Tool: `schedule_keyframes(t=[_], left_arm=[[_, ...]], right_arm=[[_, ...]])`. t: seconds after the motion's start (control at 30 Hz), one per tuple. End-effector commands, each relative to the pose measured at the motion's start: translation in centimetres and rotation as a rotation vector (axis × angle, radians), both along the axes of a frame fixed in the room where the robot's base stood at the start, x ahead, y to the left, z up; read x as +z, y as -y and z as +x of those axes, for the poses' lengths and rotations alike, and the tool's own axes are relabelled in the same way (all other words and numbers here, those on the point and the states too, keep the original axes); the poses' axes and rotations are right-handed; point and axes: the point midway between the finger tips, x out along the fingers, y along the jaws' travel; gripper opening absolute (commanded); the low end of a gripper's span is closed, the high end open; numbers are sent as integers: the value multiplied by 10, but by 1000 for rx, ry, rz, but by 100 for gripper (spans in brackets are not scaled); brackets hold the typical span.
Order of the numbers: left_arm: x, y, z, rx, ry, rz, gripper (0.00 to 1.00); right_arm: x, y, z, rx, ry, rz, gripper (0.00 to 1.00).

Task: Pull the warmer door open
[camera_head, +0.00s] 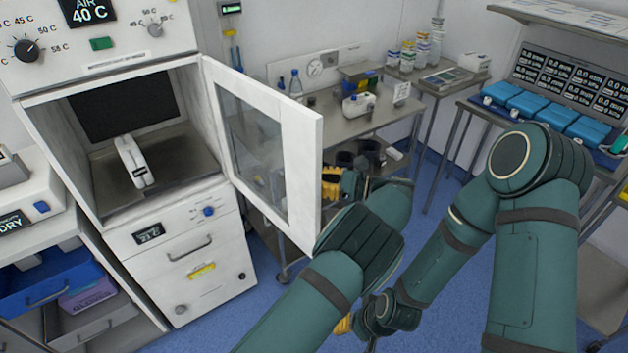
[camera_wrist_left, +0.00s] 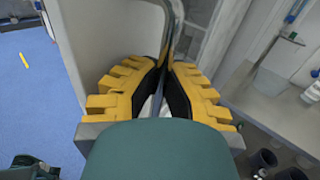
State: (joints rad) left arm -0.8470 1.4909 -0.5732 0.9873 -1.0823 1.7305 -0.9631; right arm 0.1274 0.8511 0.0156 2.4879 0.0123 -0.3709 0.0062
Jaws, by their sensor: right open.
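The warmer's white door (camera_head: 303,165) with its glass window stands wide open, swung out to the right of the upper chamber (camera_head: 175,160). My left gripper (camera_head: 332,184) is behind the door's free edge, mostly hidden in the head view. In the left wrist view its yellow fingers (camera_wrist_left: 166,75) are closed around the metal door handle (camera_wrist_left: 175,25), with the white door panel (camera_wrist_left: 115,35) beside it. My right gripper (camera_head: 344,324) is open and low near the floor, largely hidden behind my left arm.
A white item (camera_head: 132,162) stands inside the chamber. A lower drawer unit (camera_head: 190,255) is under it. Behind the door is a steel table (camera_head: 325,122) with bottles and devices. A bench with blue trays (camera_head: 530,103) is at the right. Blue floor (camera_head: 262,300) shows in front.

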Motion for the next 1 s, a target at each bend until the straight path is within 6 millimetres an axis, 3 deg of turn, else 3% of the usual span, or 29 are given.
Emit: schedule_keyframes(t=[0.5,0.6,0.63,1.0], left_arm=[[-4,5,-3,-3,-8,-5,0],[-3,5,-2,-3,-7,-4,38],[-3,4,-2,-3,-6,-3,41],[3,2,-1,0,-1,-2,41]], right_arm=[[-1,0,0,0,0,0,47],[-1,0,0,0,0,0,47],[-1,0,0,0,0,0,47],[0,0,0,0,0,0,47]])
